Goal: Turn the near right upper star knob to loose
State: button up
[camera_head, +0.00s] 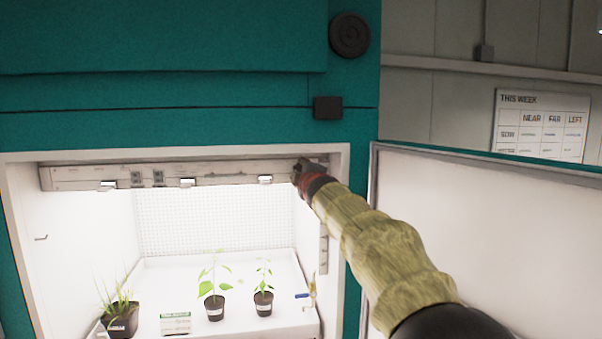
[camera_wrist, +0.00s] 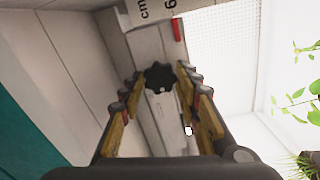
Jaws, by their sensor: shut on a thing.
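The near right upper star knob is a small black lobed knob (camera_wrist: 160,77) in the wrist view, at the end of a pale rail. My gripper (camera_wrist: 159,80) has its two ridged, yellow-sided fingers on either side of it and is shut on the knob. In the head view my gripper (camera_head: 304,172) is at the upper right inside corner of the chamber opening, at the right end of the grey light bar (camera_head: 215,175). The knob is hidden behind my gripper there, and its turn position cannot be told.
The chamber's open door (camera_head: 480,215) stands to the right of my arm. Potted seedlings (camera_head: 215,312) and a grass pot (camera_head: 120,325) stand on the white floor below. A blue-handled valve (camera_head: 302,296) is at the lower right. The chamber's middle is free.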

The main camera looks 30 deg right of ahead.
jog(key=o, duration=1.2)
jog(key=shift+c, duration=0.2)
jog(key=v, duration=1.2)
